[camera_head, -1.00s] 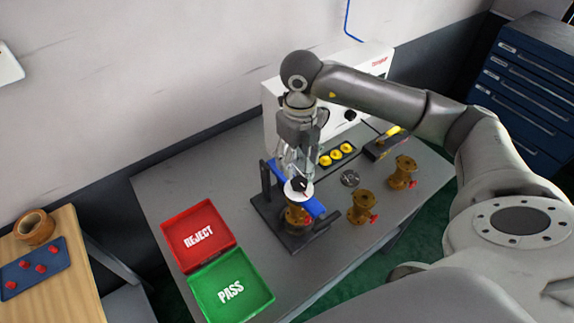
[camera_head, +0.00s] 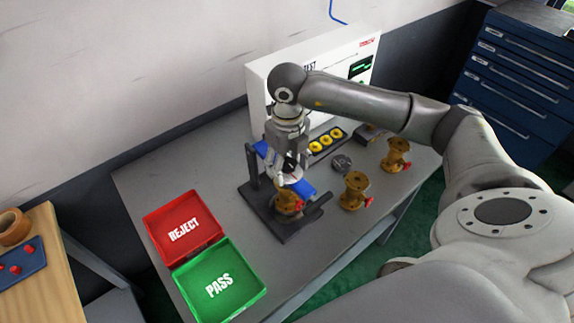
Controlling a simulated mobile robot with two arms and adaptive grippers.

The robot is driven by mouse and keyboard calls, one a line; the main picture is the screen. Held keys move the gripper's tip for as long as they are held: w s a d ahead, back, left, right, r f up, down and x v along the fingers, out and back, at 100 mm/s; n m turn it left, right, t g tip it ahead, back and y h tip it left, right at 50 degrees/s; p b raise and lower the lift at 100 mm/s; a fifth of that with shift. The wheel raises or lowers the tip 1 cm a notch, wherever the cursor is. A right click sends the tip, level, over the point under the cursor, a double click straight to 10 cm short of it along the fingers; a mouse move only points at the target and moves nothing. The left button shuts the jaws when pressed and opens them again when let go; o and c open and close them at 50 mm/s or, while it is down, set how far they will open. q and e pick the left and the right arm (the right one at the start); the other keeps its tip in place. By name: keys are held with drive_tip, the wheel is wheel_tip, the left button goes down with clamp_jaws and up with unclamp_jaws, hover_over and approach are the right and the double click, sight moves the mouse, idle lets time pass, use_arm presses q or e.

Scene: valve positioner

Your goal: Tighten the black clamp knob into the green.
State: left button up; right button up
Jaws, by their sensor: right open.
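The black clamp knob (camera_head: 290,163) sits on a pale round dial on top of the blue clamp bar (camera_head: 301,189). The dial's green part is too small to make out. Under the bar a brass valve (camera_head: 288,203) stands in the dark fixture (camera_head: 283,227). My right gripper (camera_head: 288,168) points down over the knob, open, its fingers around or just beside it; I cannot tell whether they touch it. The gripper and wrist hide part of the knob and dial. My left gripper is not in view.
A red REJECT tray (camera_head: 163,222) and green PASS tray (camera_head: 242,299) lie left of the fixture. Two brass valves (camera_head: 354,192) (camera_head: 396,155) stand to the right. A white test box (camera_head: 258,96) stands behind, near a rack of yellow caps (camera_head: 327,141). Bare grey table (camera_head: 140,183) lies at left.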

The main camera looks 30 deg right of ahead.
drive_tip(key=n+b, duration=0.1)
drive_tip(key=n, duration=0.1)
drive_tip(key=n+b, duration=0.1)
drive_tip(key=shift+f+n+b, duration=0.2)
drive_tip(key=shift+n+b, duration=0.2)
drive_tip(key=shift+r+n+b, duration=0.1)
drive_tip(key=shift+n+b, duration=0.45)
drive_tip(key=shift+n, duration=0.55)
drive_tip(key=shift+r+n, duration=0.1)
drive_tip(key=shift+n, duration=0.3)
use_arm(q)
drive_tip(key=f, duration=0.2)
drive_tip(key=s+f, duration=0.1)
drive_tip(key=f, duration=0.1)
